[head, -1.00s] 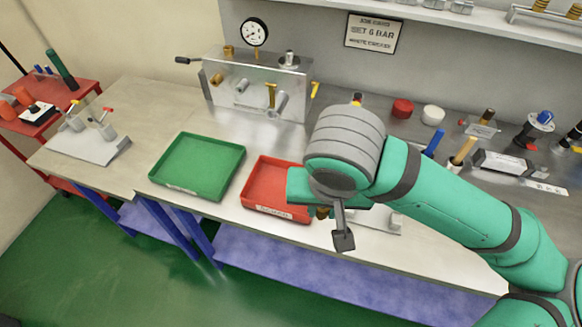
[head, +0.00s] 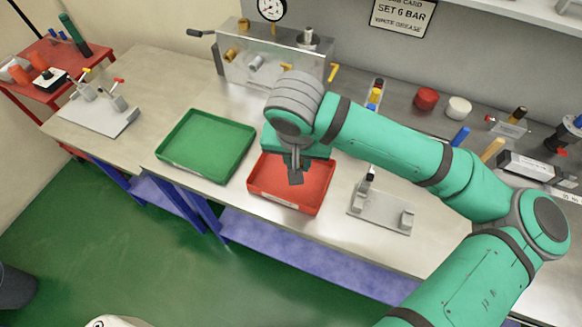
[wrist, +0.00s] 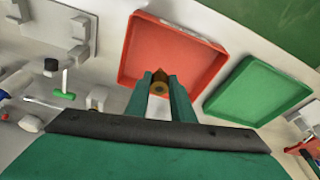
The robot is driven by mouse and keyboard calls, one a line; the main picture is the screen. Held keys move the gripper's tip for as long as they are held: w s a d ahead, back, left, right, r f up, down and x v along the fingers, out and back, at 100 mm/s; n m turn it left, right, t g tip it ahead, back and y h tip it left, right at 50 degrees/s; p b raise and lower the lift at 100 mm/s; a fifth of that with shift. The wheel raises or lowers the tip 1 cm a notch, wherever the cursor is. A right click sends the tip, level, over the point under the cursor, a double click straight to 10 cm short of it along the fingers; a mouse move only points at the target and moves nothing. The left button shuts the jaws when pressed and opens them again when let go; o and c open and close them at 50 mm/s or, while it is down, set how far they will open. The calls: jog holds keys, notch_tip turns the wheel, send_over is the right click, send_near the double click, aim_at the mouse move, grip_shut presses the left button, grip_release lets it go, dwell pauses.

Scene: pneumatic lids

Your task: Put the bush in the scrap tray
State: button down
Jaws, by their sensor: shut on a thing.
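The bush (wrist: 158,86) is a small brass-coloured ring with a dark hole, seen in the wrist view between the fingertips. My gripper (wrist: 159,80) is shut on it. In the head view my gripper (head: 296,176) points down over the red tray (head: 318,202), above its floor; the bush is hidden there by the gripper. The red tray is shallow and looks empty, and it also shows in the wrist view (wrist: 195,58) beyond the fingertips. A label on its front is too small to read, so I cannot tell by text which tray is for scrap.
An empty green tray (head: 207,146) stands left of the red one. A grey fixture plate (head: 382,212) lies to its right. A metal test block with a gauge (head: 272,62) stands behind. A red cap (head: 426,98) and a white cap (head: 458,107) sit at the back right.

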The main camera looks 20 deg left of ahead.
jog(key=f, duration=0.1)
jog(key=w+a+f, duration=0.1)
jog(key=shift+a+f, duration=0.3)
jog(key=shift+f, duration=0.1)
jog(key=shift+s+x, duration=0.15)
jog(key=shift+x, duration=0.7)
jog(key=shift+s+x, duration=0.1)
jog(key=shift+x, duration=0.8)
jog(key=shift+a+f, duration=0.15)
jog(key=c, duration=1.5)
grip_release()
jog(key=shift+c, duration=0.2)
jog(key=shift+w, duration=0.1)
jog(key=shift+r, duration=0.35)
jog(key=v, duration=1.1)
jog(key=shift+s+r, duration=0.25)
jog(key=shift+s, duration=0.05)
